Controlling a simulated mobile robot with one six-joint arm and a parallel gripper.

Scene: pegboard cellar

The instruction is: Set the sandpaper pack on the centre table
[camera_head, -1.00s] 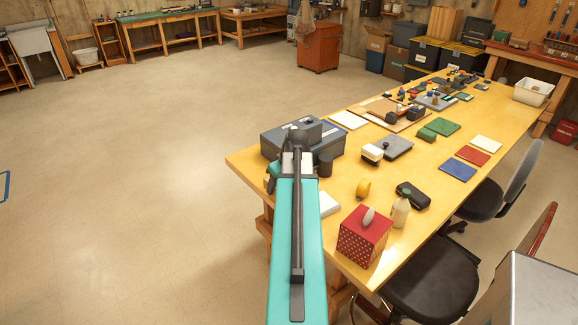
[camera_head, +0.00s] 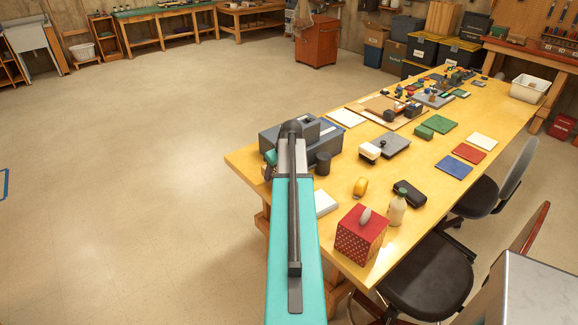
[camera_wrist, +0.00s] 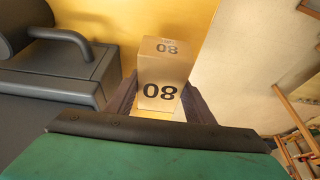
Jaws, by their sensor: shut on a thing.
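The sandpaper pack (camera_wrist: 162,72) is a tan box marked "80" in the wrist view. My gripper (camera_wrist: 160,98) is shut on it, one dark finger on each side. The pack shows over the yellow top and edge of the centre table (camera_wrist: 130,15); I cannot tell whether it touches the table. In the head view the centre table (camera_head: 341,176) runs from the middle to the far right. My arm reaches its near left corner there, and hides the gripper and pack.
A grey toolbox (camera_head: 330,143) stands at the table's left end, close beside the pack in the wrist view (camera_wrist: 40,90).

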